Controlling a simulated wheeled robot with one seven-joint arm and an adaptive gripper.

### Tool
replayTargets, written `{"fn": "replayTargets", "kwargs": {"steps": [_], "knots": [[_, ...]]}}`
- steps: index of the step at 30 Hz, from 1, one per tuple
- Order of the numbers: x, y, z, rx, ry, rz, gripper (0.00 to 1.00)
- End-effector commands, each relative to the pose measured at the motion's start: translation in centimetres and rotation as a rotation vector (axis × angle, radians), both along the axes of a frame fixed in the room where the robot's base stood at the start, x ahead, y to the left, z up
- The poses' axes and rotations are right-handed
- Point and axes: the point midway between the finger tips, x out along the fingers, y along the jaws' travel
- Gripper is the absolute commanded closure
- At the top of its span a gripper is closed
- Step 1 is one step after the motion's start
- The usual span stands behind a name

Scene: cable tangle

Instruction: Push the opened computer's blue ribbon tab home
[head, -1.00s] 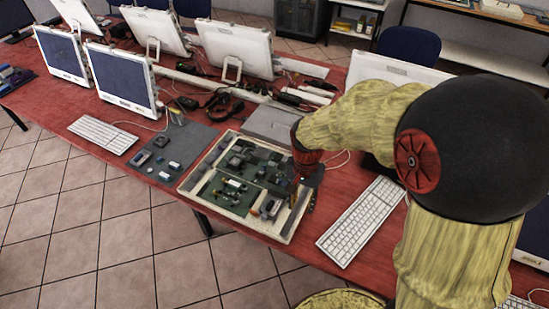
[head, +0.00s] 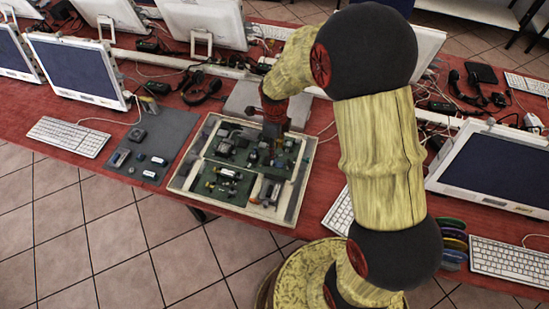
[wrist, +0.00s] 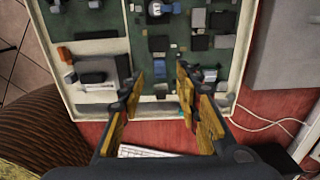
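The opened computer (head: 187,181) is a shallow cream case with green circuit boards and dark parts; it also shows in the wrist view (wrist: 90,47). My gripper (head: 273,134) is above the boards near the case's back right in the head view. In the wrist view my gripper (wrist: 160,76) is open, with its two yellow-sided fingers apart and nothing clearly held between them. The fingers hide part of the board.
A grey mat (head: 160,150) with small parts and a white keyboard (head: 68,137) lie left of the case. Monitors (head: 75,68) and cables stand behind. Another monitor (head: 495,165) stands at right. A grey flat box (wrist: 285,45) adjoins the case.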

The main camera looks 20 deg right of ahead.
Motion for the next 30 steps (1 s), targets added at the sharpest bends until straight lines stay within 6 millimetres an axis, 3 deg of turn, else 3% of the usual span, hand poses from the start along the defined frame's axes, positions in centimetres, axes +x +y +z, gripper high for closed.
{"fn": "replayTargets", "kwargs": {"steps": [9,13,25,30], "knots": [[-0.1,0.0,-5.1,0.000,0.004,0.003,0.67],[-0.1,0.0,-6.4,0.000,0.003,0.003,0.67],[0.0,0.0,-7.1,0.001,0.001,0.004,0.67],[0.0,0.0,-7.1,0.000,0.001,0.004,0.76]]}}
